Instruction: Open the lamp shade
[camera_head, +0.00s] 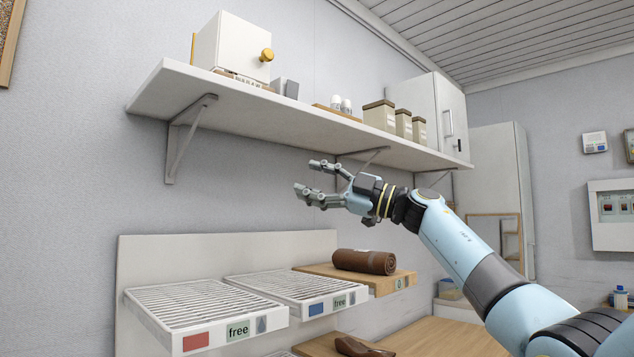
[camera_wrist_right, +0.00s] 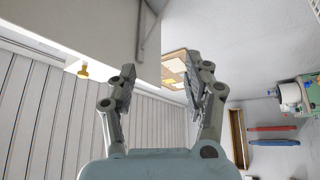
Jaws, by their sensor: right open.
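I cannot clearly pick out a lamp shade in either view. A white box (camera_head: 232,45) with a round yellow knob (camera_head: 267,54) stands at the left end of the wall shelf in the head view. A yellow knob (camera_wrist_right: 83,71) also shows at the left in the wrist view, beside a white panel. My right gripper (camera_head: 306,178) is open and empty, below the shelf, to the right of and lower than the box. Its two fingers stand apart in the wrist view (camera_wrist_right: 160,68). My left gripper is not in view.
The wall shelf (camera_head: 150,91), with brackets under it, overhangs my right gripper. Canisters (camera_head: 380,115) and a white cabinet (camera_head: 425,100) are at its right. Below are slatted racks (camera_head: 195,304) and a brown roll (camera_head: 364,261). The space left of the gripper is clear.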

